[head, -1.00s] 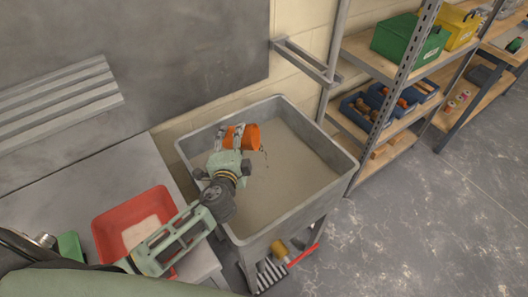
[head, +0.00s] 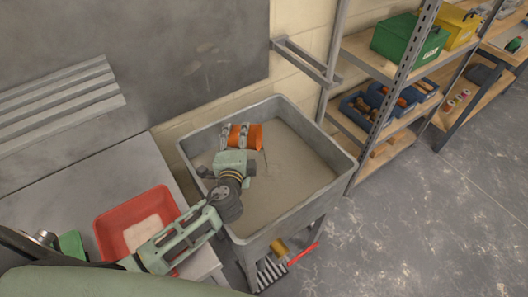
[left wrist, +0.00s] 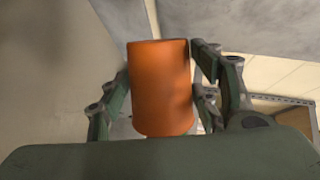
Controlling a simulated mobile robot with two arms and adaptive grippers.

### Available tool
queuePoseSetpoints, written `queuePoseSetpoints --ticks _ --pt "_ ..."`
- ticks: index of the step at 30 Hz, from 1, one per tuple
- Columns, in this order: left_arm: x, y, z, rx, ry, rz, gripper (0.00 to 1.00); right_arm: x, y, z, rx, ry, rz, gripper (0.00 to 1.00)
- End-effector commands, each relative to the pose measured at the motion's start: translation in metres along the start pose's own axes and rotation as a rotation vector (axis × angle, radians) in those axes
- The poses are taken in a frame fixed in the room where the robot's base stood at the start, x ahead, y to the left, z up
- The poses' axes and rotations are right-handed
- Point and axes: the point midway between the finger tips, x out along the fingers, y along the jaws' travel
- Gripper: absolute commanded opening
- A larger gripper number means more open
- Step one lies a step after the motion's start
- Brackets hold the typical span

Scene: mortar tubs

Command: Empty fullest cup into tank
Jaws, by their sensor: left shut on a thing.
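An orange cup (head: 254,136) is tipped on its side over the grey tank (head: 290,170) in the head view. My left gripper (head: 240,136) is shut on it, with its fingers on both sides of the cup. In the left wrist view the cup (left wrist: 161,88) sits between the fingers of the left gripper (left wrist: 163,85). A thin dark streak hangs near the cup's mouth. The cup's inside is hidden. The tank holds a flat grey-beige surface. My right gripper is not in view.
A red tray (head: 130,225) with pale contents stands on the grey bench (head: 90,180) to the left. A green object (head: 72,246) lies beside it. Metal shelving (head: 400,90) with a green box (head: 408,38) stands right of the tank. Open floor lies at the right.

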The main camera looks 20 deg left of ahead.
Motion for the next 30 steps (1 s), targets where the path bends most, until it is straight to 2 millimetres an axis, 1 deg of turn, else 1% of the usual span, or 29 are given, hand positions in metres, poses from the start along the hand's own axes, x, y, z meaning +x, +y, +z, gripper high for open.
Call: queuePoseSetpoints --ticks 30 --pt "-0.0024 -0.0065 -0.0065 0.114 -0.026 -0.017 0.28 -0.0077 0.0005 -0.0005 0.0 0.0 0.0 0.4"
